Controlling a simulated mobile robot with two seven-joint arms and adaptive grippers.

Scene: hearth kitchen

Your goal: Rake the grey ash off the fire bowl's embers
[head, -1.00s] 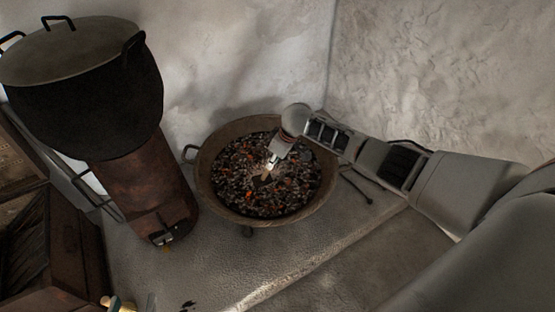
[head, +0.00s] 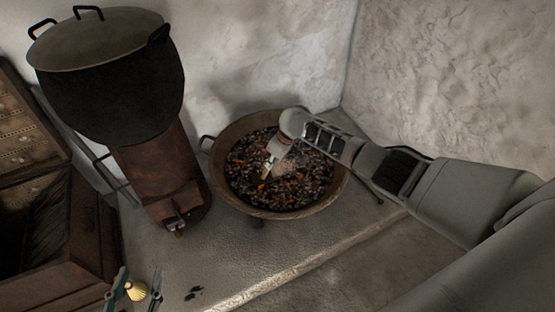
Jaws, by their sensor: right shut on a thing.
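The fire bowl (head: 337,197) is a wide brown pan on the ledge, filled with dark coals and glowing orange embers (head: 285,190). A paler grey ash patch (head: 303,161) shows right of my right gripper.
A large black lidded pot (head: 110,85) stands on a rusty stove (head: 162,180) left of the bowl. A wooden chest (head: 60,240) is at far left. Dark bits (head: 194,293) lie on the ledge in front. White walls close off the back.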

